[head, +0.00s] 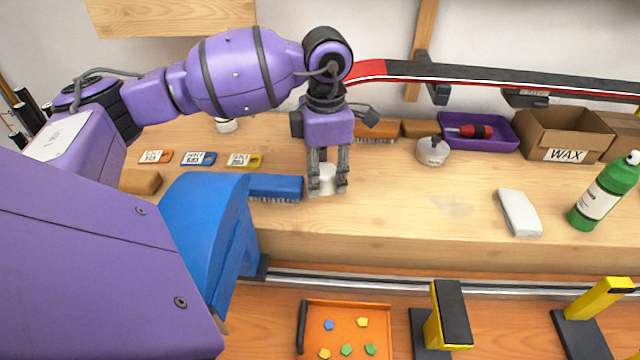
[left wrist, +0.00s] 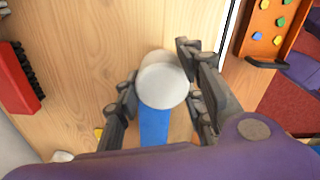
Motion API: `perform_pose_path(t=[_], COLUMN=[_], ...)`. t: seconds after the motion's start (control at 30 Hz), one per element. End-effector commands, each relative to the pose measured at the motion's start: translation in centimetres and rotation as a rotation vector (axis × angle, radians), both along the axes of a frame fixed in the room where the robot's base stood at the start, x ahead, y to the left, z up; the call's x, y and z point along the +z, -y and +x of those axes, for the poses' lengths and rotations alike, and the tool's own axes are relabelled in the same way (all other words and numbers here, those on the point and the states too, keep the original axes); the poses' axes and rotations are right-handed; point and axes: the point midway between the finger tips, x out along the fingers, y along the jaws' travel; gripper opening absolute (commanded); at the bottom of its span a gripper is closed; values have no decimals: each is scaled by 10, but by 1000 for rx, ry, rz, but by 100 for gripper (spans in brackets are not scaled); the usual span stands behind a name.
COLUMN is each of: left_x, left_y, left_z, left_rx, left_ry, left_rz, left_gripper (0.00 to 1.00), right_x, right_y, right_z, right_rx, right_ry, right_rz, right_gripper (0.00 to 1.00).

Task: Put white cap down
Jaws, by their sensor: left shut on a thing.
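My left gripper (head: 328,188) points down over the bench, its fingers shut on the white cap (head: 327,177). The cap is a short, pale, round piece at or just above the bench top; I cannot tell whether it touches the wood. In the left wrist view the white cap (left wrist: 163,86) shows as a round disc between the two fingers of the left gripper (left wrist: 160,78). A blue brush (head: 275,187) lies just left of the gripper. My right gripper is not in view.
The wooden bench (head: 400,205) is clear right of the gripper, up to a white block (head: 519,212) and a green bottle (head: 604,192). A round grey pot (head: 432,153), a purple tray (head: 500,143) and a WAX box (head: 562,135) stand behind. An orange tray (head: 313,343) is in front, below.

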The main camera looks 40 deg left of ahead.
Motion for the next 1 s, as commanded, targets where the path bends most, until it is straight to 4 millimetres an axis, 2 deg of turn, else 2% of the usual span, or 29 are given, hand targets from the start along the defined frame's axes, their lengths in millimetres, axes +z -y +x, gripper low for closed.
perform_pose_path(t=[0.23,0.43,0.83,0.87,1.0], left_x=[-15,-43,-49,-48,-48], left_y=[-12,-11,-11,-11,-11], left_z=[2,2,3,3,3], left_rx=[2,0,-1,0,0], left_ry=[-1,-1,0,1,1], left_rz=[1,-1,0,1,1], left_gripper=[26,26,26,41,56], right_x=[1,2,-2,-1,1], right_y=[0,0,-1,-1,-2], right_z=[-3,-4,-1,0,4], right_rx=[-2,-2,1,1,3], right_ry=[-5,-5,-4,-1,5], right_rz=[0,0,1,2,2], right_gripper=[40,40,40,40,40])
